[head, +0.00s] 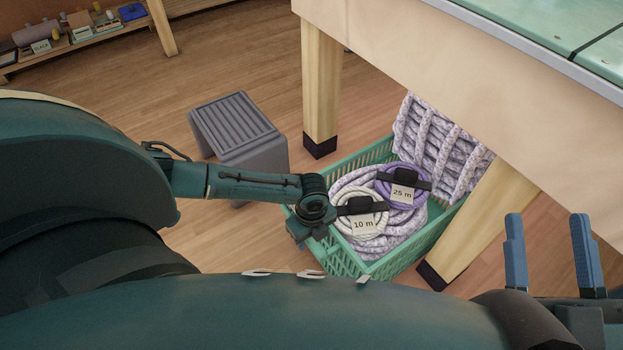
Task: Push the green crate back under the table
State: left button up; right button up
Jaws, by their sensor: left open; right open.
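The green crate (343,262) stands on the floor between two wooden table legs, its near part sticking out from under the table (410,50). It holds a white coil tagged 10 m (345,196), a purple coil tagged 25 m (412,203) and thicker lilac rope. A lilac rope bundle (440,145) rises above its far side. My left gripper (303,232) is at the crate's near left corner; its fingers are mostly hidden and I cannot tell if it touches. My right gripper (548,222) is open and empty at the right, apart from the crate.
A grey ribbed step stool (238,130) stands close to the crate's left. The table legs (321,85) and (482,222) flank the crate. A low wooden shelf (85,42) with small items is at the far left. Open floor lies behind the stool.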

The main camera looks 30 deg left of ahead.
pick_arm(q)
jog(key=shift+f, duration=0.35)
jog(key=shift+c, duration=0.5)
grip_shut()
